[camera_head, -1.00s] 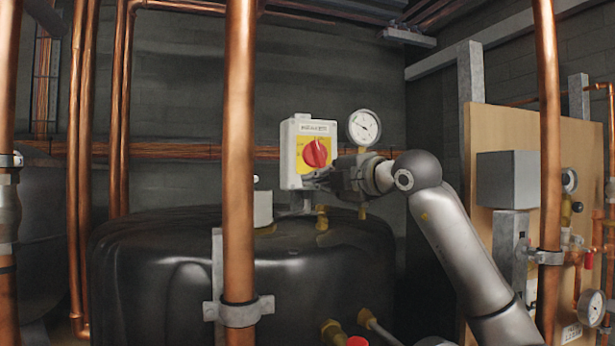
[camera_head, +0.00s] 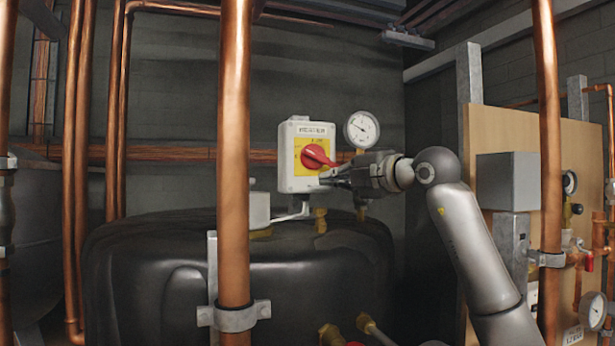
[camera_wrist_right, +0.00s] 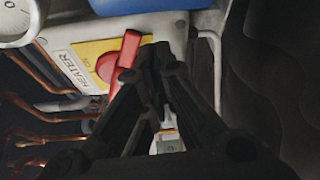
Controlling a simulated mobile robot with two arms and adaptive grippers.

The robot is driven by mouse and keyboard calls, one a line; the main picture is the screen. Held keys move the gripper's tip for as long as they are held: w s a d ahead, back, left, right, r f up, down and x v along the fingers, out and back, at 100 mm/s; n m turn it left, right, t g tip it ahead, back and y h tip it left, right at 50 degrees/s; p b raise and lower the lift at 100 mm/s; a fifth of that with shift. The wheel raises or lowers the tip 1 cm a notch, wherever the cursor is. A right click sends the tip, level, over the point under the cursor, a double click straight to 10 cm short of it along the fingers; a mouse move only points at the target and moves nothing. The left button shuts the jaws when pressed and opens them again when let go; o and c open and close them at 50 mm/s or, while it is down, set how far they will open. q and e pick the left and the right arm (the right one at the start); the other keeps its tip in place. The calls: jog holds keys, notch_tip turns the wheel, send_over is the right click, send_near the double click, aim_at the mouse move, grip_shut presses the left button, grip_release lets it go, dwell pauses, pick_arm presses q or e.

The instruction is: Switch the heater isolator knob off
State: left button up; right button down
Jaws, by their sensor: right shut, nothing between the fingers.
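The heater isolator is a white box (camera_head: 288,165) with a yellow plate and a red knob (camera_head: 314,155), above the black tank. The knob's handle slopes down to the right in the head view. In the right wrist view the red knob (camera_wrist_right: 123,60) shows beside the dark fingers. My right gripper (camera_head: 326,178) is at the lower right of the box, close to the knob's handle end. Its fingers (camera_wrist_right: 148,62) are together with nothing between them. I cannot tell whether they touch the knob. My left gripper is not in view.
A round gauge (camera_head: 362,129) stands just right of the box, above my right gripper. A copper pipe (camera_head: 234,200) runs vertically in front of the tank (camera_head: 160,270). Another copper pipe (camera_head: 549,120) stands at the right, near my right arm.

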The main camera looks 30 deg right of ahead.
jog(key=shift+s+d+r+n+g+h+p, duration=0.1)
jog(key=shift+d+r+n+g+h+p, duration=0.1)
jog(key=shift+d+r+n+p, duration=0.6)
jog(key=shift+s+a+r+n+g+h+p, duration=0.15)
jog(key=shift+n+p, duration=0.35)
jog(key=shift+p, duration=0.7)
jog(key=shift+d, duration=0.15)
jog(key=shift+f, duration=0.1)
